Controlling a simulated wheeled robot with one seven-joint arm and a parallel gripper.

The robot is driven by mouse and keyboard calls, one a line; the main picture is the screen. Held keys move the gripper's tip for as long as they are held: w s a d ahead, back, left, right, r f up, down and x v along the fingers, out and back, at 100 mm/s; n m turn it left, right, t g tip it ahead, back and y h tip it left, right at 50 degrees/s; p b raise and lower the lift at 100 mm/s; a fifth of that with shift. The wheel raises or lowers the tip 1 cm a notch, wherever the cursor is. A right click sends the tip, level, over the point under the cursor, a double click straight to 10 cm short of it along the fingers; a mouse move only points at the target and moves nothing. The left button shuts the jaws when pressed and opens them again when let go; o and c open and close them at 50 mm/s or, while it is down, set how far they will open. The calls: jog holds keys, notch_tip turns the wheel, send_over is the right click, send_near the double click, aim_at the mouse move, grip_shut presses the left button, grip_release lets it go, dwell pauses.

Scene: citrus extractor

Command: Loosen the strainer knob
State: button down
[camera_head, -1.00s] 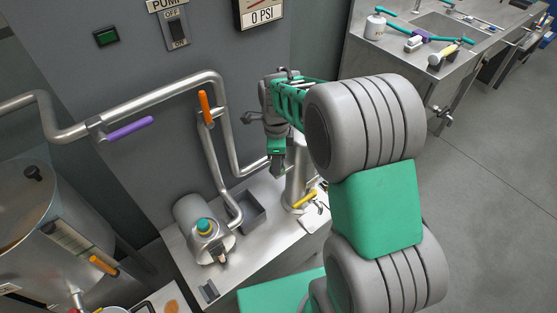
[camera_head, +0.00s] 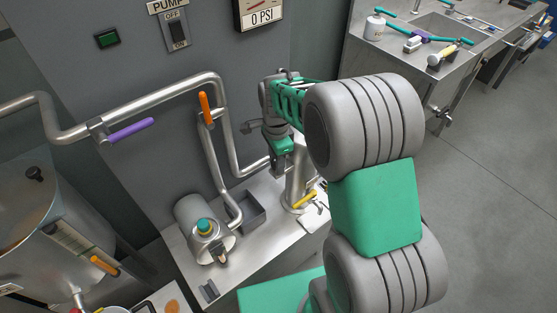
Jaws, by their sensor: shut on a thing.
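The strainer is a steel upright cylinder (camera_head: 296,186) on the steel bench, right of the bent pipes. My gripper (camera_head: 277,163) is at its upper left side, pointing down and turned partly away from the view. Its fingers are closed at the strainer, small and partly hidden by the green gripper body. The strainer knob cannot be made out; it is hidden at the gripper. My arm covers the area right of the strainer's top.
Steel pipes with an orange handle (camera_head: 206,108) and a purple handle (camera_head: 130,131) run along the wall just left of my gripper. A pump (camera_head: 204,228), a grey bin (camera_head: 250,212) and a yellow-handled item (camera_head: 304,199) are on the bench. A sink counter (camera_head: 400,62) stands back right.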

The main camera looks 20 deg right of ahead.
jog(key=n, duration=0.7)
jog(key=shift+w+r+p, duration=0.2)
jog(key=shift+p, duration=0.1)
jog(key=n, duration=0.6)
jog(key=shift+n, duration=0.4)
jog(key=c, duration=1.2)
grip_release()
jog(key=shift+f, duration=0.2)
jog(key=shift+o, duration=1)
jog(key=shift+s, duration=0.1)
notch_tip(320, 180, up, 8)
jog(key=shift+f, duration=0.1)
